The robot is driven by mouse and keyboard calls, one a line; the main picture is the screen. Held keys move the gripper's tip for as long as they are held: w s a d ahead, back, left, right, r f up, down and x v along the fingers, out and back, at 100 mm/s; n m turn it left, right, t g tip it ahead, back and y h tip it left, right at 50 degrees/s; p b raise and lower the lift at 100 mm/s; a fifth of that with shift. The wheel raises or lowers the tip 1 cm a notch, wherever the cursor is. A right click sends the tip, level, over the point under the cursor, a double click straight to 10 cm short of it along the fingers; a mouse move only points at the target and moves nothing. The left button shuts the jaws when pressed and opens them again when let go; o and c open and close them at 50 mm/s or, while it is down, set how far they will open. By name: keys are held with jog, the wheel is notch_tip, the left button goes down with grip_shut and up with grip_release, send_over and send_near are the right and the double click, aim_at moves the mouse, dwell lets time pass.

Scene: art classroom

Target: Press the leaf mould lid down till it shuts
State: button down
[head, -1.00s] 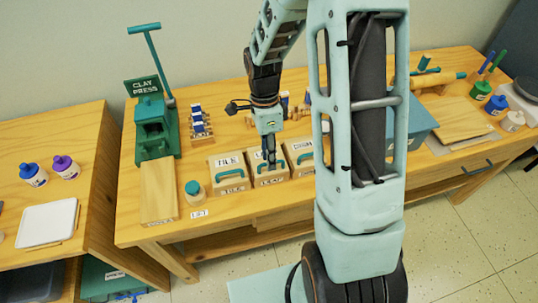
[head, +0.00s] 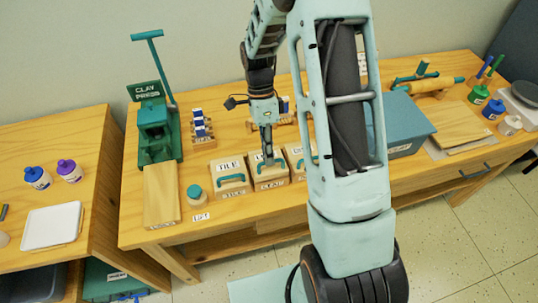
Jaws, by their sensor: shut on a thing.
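The leaf mould (head: 257,177) is a pale wooden block with a teal handle on its front, in the middle of a row of similar moulds on the wooden bench. My gripper (head: 267,159) points down at the top of its lid, with its fingers close together. The fingertips are at the lid and cover part of its label. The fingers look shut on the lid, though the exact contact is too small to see. I cannot tell whether a gap remains under the lid.
The tile mould (head: 231,179) stands close on the left, and another mould (head: 296,152) on the right, partly behind my arm. The green clay press (head: 157,138) and a teal-capped jar (head: 195,194) are farther left. A blue-grey box (head: 408,125) stands right.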

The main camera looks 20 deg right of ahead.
jog(key=shift+w+r, duration=0.55)
jog(key=shift+w, duration=0.15)
jog(key=c, duration=2)
grip_release()
jog(key=shift+w, duration=0.1)
jog(key=shift+c, duration=0.2)
jog(key=shift+g, duration=0.3)
jog(key=v, duration=1.2)
